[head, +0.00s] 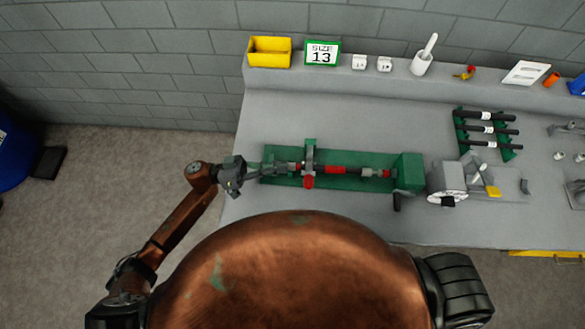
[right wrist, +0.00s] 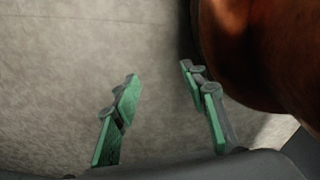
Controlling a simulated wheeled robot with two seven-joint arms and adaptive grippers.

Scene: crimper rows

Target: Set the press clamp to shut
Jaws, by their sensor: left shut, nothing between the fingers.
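The press (head: 284,181) is a long green base on the bench in the head view, with a rod along it, red parts and a green block at its right end. A green upright clamp piece (head: 310,152) with a red knob stands across the rod; whether the clamp is open or shut is too small to tell. My left gripper (head: 266,167) is shut and empty at the left end of the press, left of the clamp. Whether it touches the press is unclear. My right gripper (right wrist: 160,112) is open and empty above bare floor in the right wrist view.
A grey round-faced device (head: 446,180) stands right of the press. A green rack (head: 462,132) holds dark rods. A yellow bin (head: 269,52), a size 13 sign (head: 322,54) and a white mortar (head: 421,65) stand on the back ledge. The bench front is clear.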

